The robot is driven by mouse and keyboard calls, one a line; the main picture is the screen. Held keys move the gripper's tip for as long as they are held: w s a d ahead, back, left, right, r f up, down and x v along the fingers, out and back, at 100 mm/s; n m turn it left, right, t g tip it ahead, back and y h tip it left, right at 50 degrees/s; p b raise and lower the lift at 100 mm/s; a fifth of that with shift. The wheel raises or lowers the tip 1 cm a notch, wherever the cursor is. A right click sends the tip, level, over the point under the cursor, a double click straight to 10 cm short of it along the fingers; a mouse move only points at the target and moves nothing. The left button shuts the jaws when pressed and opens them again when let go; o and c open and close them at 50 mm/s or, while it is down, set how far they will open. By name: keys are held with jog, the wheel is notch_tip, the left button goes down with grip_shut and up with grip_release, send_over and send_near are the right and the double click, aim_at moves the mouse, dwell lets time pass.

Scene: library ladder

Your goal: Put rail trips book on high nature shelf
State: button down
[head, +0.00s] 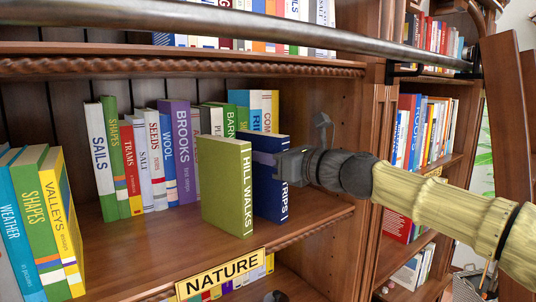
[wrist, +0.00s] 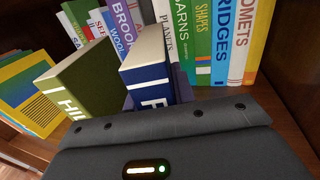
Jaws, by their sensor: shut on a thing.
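A blue book with "TRIPS" readable on its spine (head: 270,185) stands upright on the shelf marked NATURE, right of the green "HILL WALKS" book (head: 227,190). My gripper (head: 285,163) is shut on the blue book from the right and hides part of its spine.
A row of books, including the purple "BROOKS" (head: 176,150), stands at the back of the shelf. Several books, including "VALLEYS" (head: 58,220), stand at the left. A metal rail (head: 250,27) crosses above. Bare shelf lies in front of the back row.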

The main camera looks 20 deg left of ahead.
jog(key=shift+s+a, duration=0.1)
jog(key=shift+s, duration=0.2)
jog(key=c, duration=1.2)
grip_release()
jog(key=shift+w+f, duration=0.1)
jog(key=shift+w, duration=0.15)
jog(key=shift+o, duration=0.2)
jog(key=shift+s+r, duration=0.2)
jog(key=shift+s, duration=0.1)
jog(key=b+v, duration=0.5)
jog(key=v, duration=0.7)
jog(key=shift+w+b, duration=0.2)
jog(key=shift+b, duration=0.15)
jog(key=shift+w+f, duration=0.1)
